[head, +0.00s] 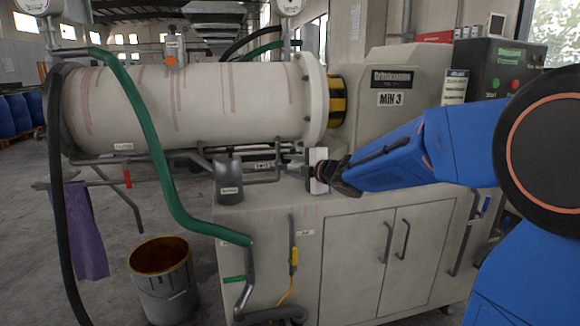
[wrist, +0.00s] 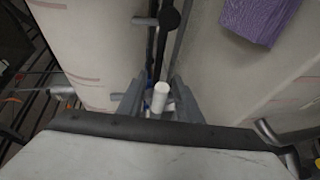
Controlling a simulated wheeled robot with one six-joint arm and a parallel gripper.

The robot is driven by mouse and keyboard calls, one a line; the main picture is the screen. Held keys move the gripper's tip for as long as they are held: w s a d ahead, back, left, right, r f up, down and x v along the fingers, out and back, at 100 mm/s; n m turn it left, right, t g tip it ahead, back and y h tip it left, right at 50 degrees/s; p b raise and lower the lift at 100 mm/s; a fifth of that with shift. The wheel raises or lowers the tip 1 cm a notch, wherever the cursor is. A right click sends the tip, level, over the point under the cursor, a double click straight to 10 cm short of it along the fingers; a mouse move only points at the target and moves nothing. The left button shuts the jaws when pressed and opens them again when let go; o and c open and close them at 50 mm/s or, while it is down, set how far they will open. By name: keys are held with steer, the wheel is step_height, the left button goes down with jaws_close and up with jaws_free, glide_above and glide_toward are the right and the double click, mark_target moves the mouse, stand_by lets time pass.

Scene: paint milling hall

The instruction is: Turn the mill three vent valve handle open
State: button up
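Mill three is the long pale drum (head: 200,100) with a cabinet marked "Mill 3" (head: 390,99). A small label (head: 262,165), probably reading "Vent", sits on the grey pipework below the drum. My gripper (head: 304,171) is at the right end of this pipework, below the drum. In the wrist view my gripper (wrist: 158,98) has its two grey fingers apart. A short white cylinder (wrist: 160,97) with a bit of blue behind it shows between them, with gaps at both sides. I cannot tell whether it is the vent handle. The handle's angle is not clear.
A green hose (head: 150,140) and a black hose (head: 58,190) hang at the left. A red handle (head: 127,178) and a yellow handle (head: 294,258) are on other pipes. A purple cloth (head: 85,232) hangs above the floor near a grey bucket (head: 165,290).

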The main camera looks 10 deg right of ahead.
steer(key=shift+w+a+f, duration=0.1)
steer(key=shift+w+a, duration=0.1)
steer(key=shift+w, duration=0.3)
jaws_close()
